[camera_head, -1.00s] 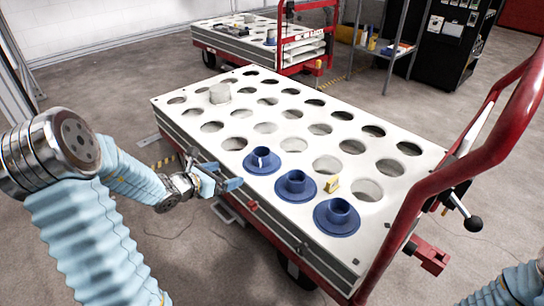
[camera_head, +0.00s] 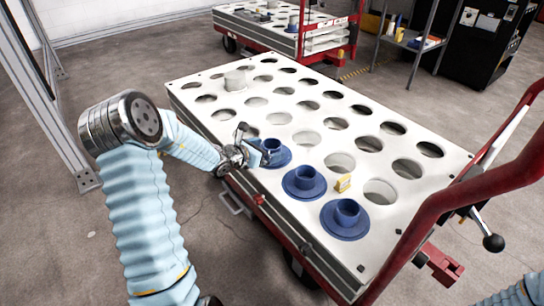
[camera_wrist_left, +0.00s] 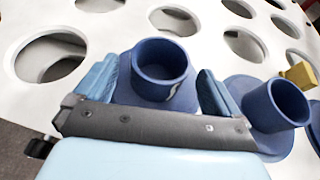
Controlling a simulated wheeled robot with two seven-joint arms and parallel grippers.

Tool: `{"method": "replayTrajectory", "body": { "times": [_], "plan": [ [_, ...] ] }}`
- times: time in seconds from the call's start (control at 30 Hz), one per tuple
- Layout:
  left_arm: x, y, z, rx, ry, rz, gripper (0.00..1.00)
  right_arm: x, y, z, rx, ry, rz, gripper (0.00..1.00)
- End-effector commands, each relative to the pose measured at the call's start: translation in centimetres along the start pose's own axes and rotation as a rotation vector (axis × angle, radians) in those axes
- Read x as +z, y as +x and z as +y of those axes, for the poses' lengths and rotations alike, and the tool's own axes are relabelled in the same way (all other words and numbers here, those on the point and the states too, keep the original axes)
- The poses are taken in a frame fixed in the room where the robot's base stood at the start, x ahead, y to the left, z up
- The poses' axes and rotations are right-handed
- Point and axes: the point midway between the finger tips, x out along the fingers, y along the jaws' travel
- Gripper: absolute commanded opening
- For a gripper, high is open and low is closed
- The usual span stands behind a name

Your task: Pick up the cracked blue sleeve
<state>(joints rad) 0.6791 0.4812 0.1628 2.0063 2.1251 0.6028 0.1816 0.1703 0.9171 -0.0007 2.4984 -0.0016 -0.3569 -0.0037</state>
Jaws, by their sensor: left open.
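Three blue flanged sleeves stand in a row along the near edge of the white perforated cart top. The leftmost sleeve (camera_head: 273,148) has a pale crack-like mark, which shows in the left wrist view (camera_wrist_left: 160,72). My left gripper (camera_head: 257,152) is open at this sleeve. In the left wrist view its light blue fingers (camera_wrist_left: 157,88) are on either side of the sleeve's collar, with gaps visible. The middle sleeve (camera_head: 304,180) and the right sleeve (camera_head: 346,215) stand free. My right gripper is out of view.
A pale grey cylinder (camera_head: 235,79) sits at the far left of the cart top (camera_head: 325,105). A red handle rail (camera_head: 440,200) rises at the right. Most holes are empty.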

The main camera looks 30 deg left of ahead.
Motion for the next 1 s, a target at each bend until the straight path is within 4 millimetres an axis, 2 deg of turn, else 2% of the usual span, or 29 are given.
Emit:
{"method": "replayTrajectory", "body": {
  "times": [0.1,0.2,0.47,0.87,1.0],
  "plan": [
    [-0.1,2.0,0.1,-0.001,-0.001,0.0,0.98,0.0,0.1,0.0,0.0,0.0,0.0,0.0],
    [-0.1,2.9,0.1,0.0,-0.001,0.001,0.98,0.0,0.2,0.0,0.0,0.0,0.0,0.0],
    [0.0,3.2,0.1,0.0,0.0,0.001,0.96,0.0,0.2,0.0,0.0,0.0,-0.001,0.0],
    [0.0,3.1,0.1,0.0,0.0,0.001,0.35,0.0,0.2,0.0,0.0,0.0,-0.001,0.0],
    [0.0,3.1,0.1,0.0,0.0,0.0,0.34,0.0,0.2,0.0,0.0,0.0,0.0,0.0]
  ]
}}
